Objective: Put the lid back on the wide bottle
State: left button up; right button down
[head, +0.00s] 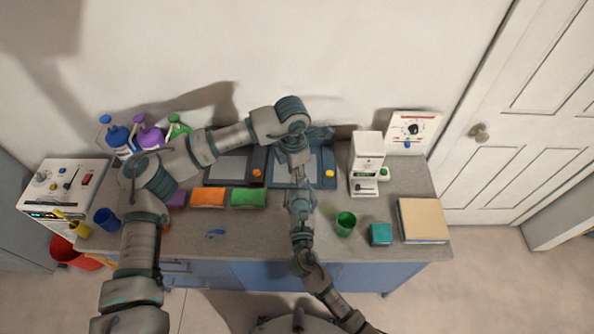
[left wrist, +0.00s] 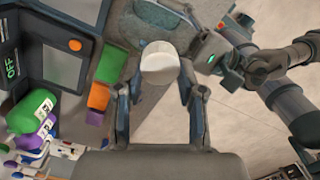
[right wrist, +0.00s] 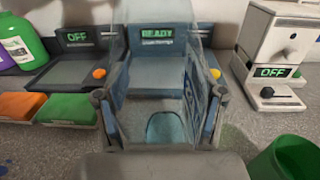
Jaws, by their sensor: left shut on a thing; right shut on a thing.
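My left gripper (left wrist: 160,88) is shut on a small white round lid (left wrist: 160,62), held between its fingertips in the left wrist view. My right gripper (right wrist: 160,97) is shut on a clear, see-through wide bottle (right wrist: 165,75); the panel behind shows through it. In the head view my left gripper (head: 297,168) comes down from above and my right gripper (head: 299,200) comes up from the front, close together at the middle of the counter. The arms hide the lid and bottle there. I cannot tell whether the lid touches the bottle.
Behind the bottle is a blue panel reading READY (right wrist: 158,36). A white machine (head: 366,165), a green cup (head: 345,224), a teal box (head: 380,234) and a tan box (head: 423,220) are to the right. Orange (head: 208,198) and green (head: 248,198) blocks lie left.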

pick_arm(q)
jog(key=shift+a, duration=0.1)
jog(key=o, duration=0.7)
jog(key=shift+r, duration=0.25)
notch_tip(320, 180, up, 4)
jog(key=shift+a+r, duration=0.1)
jog(key=shift+c, duration=0.5)
